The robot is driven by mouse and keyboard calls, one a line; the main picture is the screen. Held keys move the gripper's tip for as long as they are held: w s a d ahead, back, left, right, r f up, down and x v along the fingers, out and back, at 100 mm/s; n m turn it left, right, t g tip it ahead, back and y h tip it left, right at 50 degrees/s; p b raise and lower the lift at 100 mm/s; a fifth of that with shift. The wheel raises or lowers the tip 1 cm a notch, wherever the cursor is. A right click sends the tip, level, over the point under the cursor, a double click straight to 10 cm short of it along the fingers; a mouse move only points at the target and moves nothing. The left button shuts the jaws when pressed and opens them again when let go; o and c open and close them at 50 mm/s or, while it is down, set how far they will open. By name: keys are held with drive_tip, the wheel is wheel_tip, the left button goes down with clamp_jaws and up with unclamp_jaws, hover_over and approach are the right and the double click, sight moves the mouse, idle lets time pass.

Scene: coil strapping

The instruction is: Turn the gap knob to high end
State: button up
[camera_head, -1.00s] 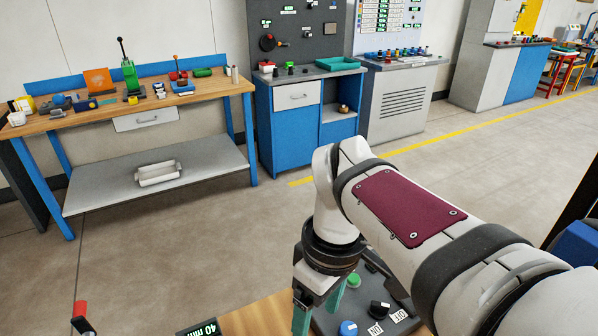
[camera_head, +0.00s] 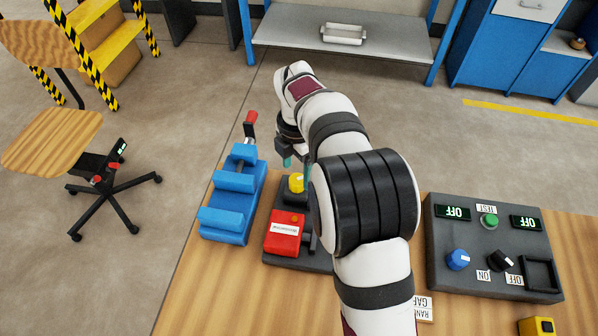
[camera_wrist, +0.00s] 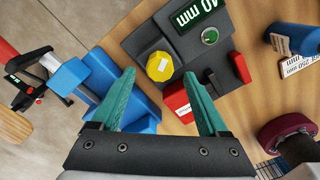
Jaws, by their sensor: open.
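The yellow knob (camera_head: 297,183) stands on a dark device just below my gripper in the head view, partly hidden by my arm. In the wrist view the yellow knob (camera_wrist: 160,66) lies beyond and between my fingertips, with clear space on both sides. A pale mark shows on its top. The device's display (camera_wrist: 197,12) reads 40 mm, and a green button (camera_wrist: 209,36) is beside it. My gripper (camera_wrist: 160,76) is open, with teal fingers apart and nothing between them. Its teal fingers also show in the head view (camera_head: 297,165). I cannot tell its height above the knob.
A red labelled box (camera_head: 284,233) adjoins the knob. A blue stepped fixture (camera_head: 232,200) with a red-tipped handle stands left. A dark panel (camera_head: 435,262) with OFF displays and a blue knob (camera_head: 458,260) is right. Bare wooden bench lies in front.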

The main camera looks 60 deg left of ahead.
sight(296, 180)
drive_tip(key=shift+f, duration=1.4)
clamp_jaws()
